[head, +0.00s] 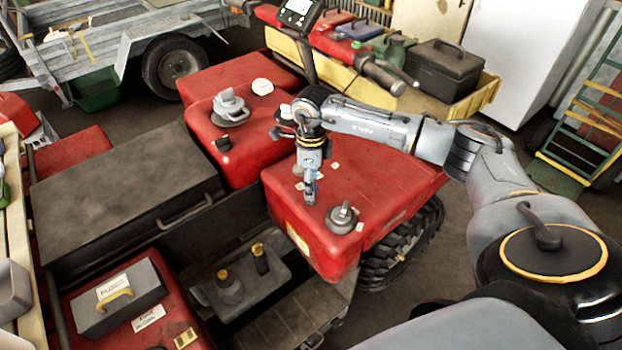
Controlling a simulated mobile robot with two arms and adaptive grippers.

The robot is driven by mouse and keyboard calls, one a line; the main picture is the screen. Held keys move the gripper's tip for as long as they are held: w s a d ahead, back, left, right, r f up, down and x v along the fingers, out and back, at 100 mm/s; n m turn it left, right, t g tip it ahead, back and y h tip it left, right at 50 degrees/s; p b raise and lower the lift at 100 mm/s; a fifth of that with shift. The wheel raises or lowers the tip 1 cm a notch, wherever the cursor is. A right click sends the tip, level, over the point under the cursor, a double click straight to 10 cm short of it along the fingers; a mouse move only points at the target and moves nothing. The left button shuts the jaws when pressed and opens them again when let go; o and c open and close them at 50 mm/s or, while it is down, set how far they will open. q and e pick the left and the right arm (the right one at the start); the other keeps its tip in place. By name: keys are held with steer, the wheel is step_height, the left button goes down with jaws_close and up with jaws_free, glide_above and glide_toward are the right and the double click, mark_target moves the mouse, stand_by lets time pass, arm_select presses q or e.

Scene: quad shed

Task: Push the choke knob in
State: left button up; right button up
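My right gripper (310,198) points down over the red bodywork (375,175) of the quad, near its front edge. Its fingers look narrow and close together, but their gap cannot be made out. A grey round knob or cap (342,215) stands on the red surface just right of the fingertips, apart from them. A small dark knob (222,144) sits on the red panel farther left. I cannot tell which of these, if any, is the choke knob; the gripper and wrist hide part of the surface. My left gripper is not in view.
A grey lever fitting (230,108) rises from the red panel at the left. A handlebar grip (380,74) and a yellow crate (470,105) stand behind my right arm.

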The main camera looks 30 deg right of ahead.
steer(key=shift+f, duration=0.3)
jaws_close()
step_height(320, 180, down, 3)
steer(key=b, duration=0.2)
steer(key=shift+r+b, duration=0.1)
steer(key=shift+b, duration=0.3)
steer(key=shift+s+r, duration=0.1)
steer(key=shift+r, duration=0.05)
jaws_free()
